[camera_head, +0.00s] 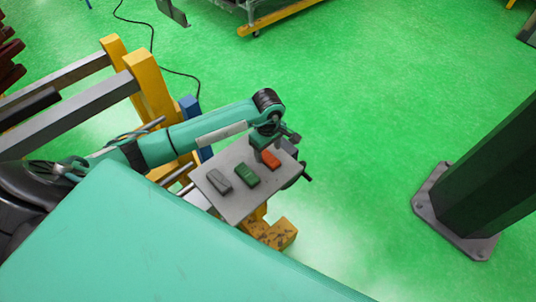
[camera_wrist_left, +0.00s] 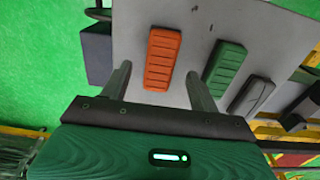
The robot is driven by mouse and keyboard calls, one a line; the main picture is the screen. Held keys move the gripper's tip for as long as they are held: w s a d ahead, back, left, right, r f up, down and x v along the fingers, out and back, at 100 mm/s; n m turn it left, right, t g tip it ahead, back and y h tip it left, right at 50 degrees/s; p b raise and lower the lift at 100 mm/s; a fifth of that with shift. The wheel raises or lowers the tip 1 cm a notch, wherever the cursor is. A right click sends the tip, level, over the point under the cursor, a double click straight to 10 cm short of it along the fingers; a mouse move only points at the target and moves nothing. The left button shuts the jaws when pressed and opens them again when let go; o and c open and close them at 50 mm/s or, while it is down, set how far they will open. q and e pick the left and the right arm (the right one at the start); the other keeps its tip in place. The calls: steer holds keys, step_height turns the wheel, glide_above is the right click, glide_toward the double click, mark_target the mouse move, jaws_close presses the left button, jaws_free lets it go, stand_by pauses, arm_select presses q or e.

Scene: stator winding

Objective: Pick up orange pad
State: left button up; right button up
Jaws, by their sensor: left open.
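The orange pad (camera_head: 271,160) lies flat at the right end of a grey plate (camera_head: 238,207). In the left wrist view the orange pad (camera_wrist_left: 162,59) lies ahead of my left gripper (camera_wrist_left: 158,82), roughly between the lines of its two fingers. The fingers are spread apart and hold nothing. In the head view my left gripper (camera_head: 266,148) is above the plate, close to the orange pad, and partly hidden by the wrist. Whether a finger touches the pad cannot be told. My right gripper is not seen.
A green pad (camera_head: 247,175) and a grey pad (camera_head: 219,181) lie in a row beside the orange one on the plate. Yellow frame posts (camera_head: 150,90) stand to the left. A dark column (camera_head: 490,185) stands at the right. Open green floor surrounds the plate's far side.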

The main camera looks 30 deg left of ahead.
mark_target(268, 158)
arm_select(q)
steer(key=shift+f+p, duration=0.3)
steer(key=shift+f, duration=0.95)
steer(key=c, duration=1.1)
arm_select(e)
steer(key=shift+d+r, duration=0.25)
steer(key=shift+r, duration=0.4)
arm_select(q)
steer(key=shift+r, duration=0.1)
